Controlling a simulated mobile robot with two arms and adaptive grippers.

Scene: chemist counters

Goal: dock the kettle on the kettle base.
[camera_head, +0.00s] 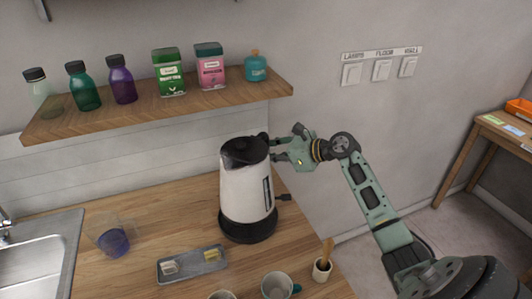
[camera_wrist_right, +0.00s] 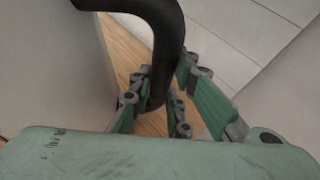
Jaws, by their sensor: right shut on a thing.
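The kettle (camera_head: 245,180) is white with a black lid and a black handle, and it stands upright near the right edge of the wooden counter. The black round kettle base (camera_head: 247,230) is directly below it, with a short cord at its right. From this angle I cannot tell whether the kettle is fully seated or slightly above. My right gripper (camera_head: 278,150) is at the kettle's upper right side, shut on the black handle. In the wrist view the handle (camera_wrist_right: 160,40) curves down between the fingers of my right gripper (camera_wrist_right: 165,100). My left gripper is out of view.
A grey tray (camera_head: 172,281) with small items, a glass with blue contents (camera_head: 113,241), a mug (camera_head: 277,286) and a small cup with wooden sticks (camera_head: 322,269) stand around the base. A shelf (camera_head: 200,101) with bottles and tins hangs behind. The sink (camera_head: 40,255) is left.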

